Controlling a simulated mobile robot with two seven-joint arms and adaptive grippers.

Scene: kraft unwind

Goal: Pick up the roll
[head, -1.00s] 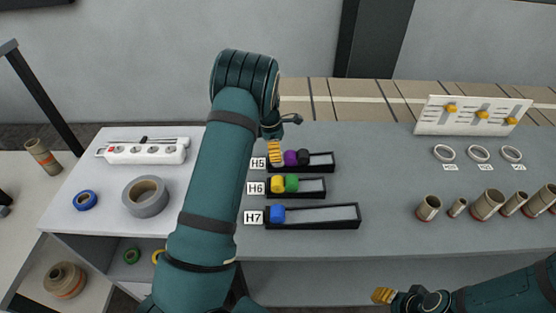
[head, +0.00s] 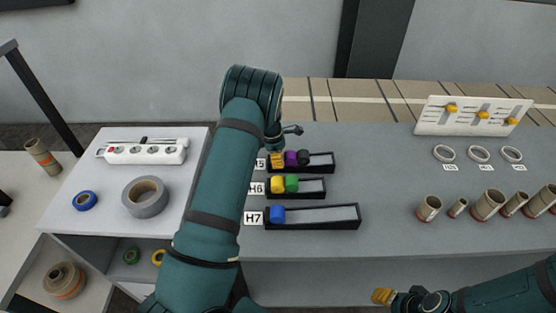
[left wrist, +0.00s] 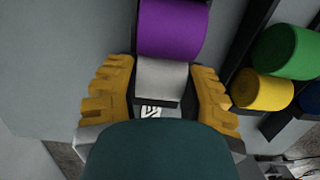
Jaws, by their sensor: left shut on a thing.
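My left gripper (head: 278,160) has its yellow fingers down at the left end of the H5 tray (head: 320,168). In the left wrist view its fingers (left wrist: 162,85) stand on either side of a pale grey piece (left wrist: 162,78), seemingly a grey roll, and are shut on it. How far it reaches is hidden by my wrist. A purple roll (head: 291,158) lies right beside it, also in the left wrist view (left wrist: 172,28), then a black roll (head: 304,157). My right gripper (head: 383,296) is at the lower right, away from the trays; its opening is unclear.
The H6 tray (head: 312,186) holds a yellow roll (head: 278,185) and a green roll (head: 291,183). The H7 tray (head: 330,216) holds a blue roll (head: 278,214). A power strip (head: 150,151) and grey tape (head: 146,197) are at the left.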

